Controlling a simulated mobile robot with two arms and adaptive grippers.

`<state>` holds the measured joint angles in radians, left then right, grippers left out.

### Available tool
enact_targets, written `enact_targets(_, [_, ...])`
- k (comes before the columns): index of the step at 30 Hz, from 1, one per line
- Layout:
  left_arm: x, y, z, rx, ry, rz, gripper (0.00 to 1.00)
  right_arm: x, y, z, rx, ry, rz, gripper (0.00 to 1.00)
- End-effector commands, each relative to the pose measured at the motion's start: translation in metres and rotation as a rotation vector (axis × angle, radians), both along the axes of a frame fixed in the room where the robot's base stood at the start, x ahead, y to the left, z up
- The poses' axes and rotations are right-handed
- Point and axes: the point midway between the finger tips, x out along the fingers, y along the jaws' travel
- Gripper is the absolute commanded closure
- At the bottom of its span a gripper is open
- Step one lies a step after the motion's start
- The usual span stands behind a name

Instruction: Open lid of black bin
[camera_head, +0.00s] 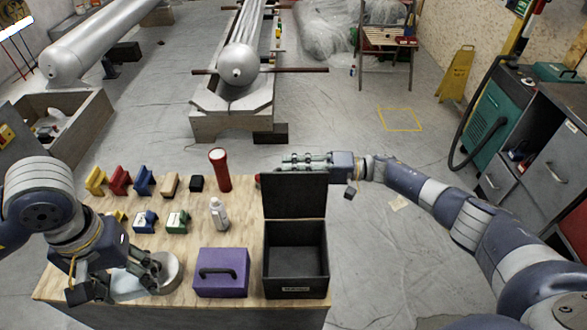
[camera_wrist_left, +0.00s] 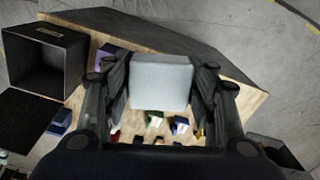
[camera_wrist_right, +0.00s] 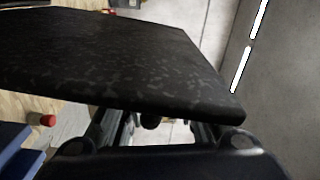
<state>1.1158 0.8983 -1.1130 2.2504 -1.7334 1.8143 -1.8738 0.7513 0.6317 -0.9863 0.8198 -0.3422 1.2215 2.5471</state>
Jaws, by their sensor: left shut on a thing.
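The black bin (camera_head: 296,292) stands at the right front of the wooden table, with its inside visible. Its lid (camera_head: 295,197) stands roughly upright at the bin's back edge, so the bin is open. My right gripper (camera_head: 290,160) is just behind the lid's top edge. In the right wrist view the dark lid (camera_wrist_right: 120,60) covers much of the picture, and the fingers are apart with nothing between them. My left gripper (camera_head: 132,272) is shut on a pale grey object (camera_wrist_left: 162,82) at the table's left front.
A purple box (camera_head: 222,283) with a black handle stands left of the bin. A white bottle (camera_head: 218,214), a red flashlight (camera_head: 220,170) and several coloured blocks stand farther back. Open floor lies right of the table.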

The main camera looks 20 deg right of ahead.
Motion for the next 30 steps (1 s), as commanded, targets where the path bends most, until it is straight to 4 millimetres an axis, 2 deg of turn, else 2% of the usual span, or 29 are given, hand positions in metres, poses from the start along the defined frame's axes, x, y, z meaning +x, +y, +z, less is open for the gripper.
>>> enact_targets(1, [0.0,0.0,0.0,0.0,0.0,0.0,0.66,-0.003,0.001,-0.005,-0.004,0.007,0.004,0.69])
enact_targets(9, [0.0,0.0,0.0,0.0,0.0,0.0,0.66,-0.003,0.001,-0.005,-0.003,0.007,0.005,0.69])
enact_targets(13, [0.0,0.0,0.0,0.0,0.0,0.0,0.66,-0.005,-0.009,-0.005,-0.003,0.008,0.004,0.69])
enact_targets(24, [0.0,0.0,0.0,0.0,0.0,0.0,0.66,-0.025,-0.081,-0.005,-0.005,0.009,0.001,0.69])
enact_targets(30, [0.0,0.0,0.0,0.0,0.0,0.0,0.66,-0.033,-0.107,-0.005,-0.003,0.008,0.003,0.69])
